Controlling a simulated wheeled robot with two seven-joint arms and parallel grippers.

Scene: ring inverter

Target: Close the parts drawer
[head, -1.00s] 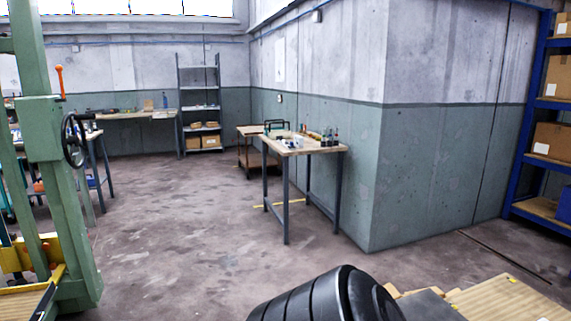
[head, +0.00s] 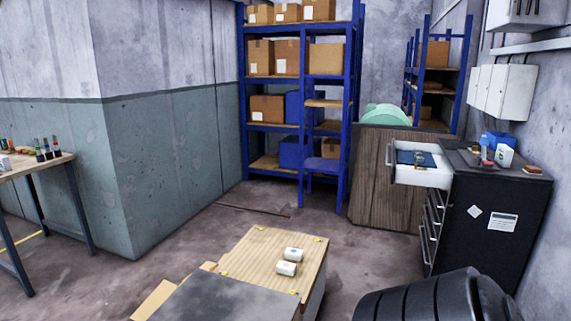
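The parts drawer (head: 422,177) is the pulled-out top drawer of a black cabinet (head: 490,220) at the right in the head view. It is white inside and sticks out to the left, with a handle on its front. A blue item (head: 415,158) lies in it. The lower drawers of the cabinet look shut. Neither of my grippers is in view.
A low wooden-topped bench (head: 262,255) with two small white items stands in front. A black ribbed drum (head: 430,298) is at the bottom right. Blue shelving (head: 300,130) and a brown wooden box (head: 385,195) stand behind. Floor is open between bench and cabinet.

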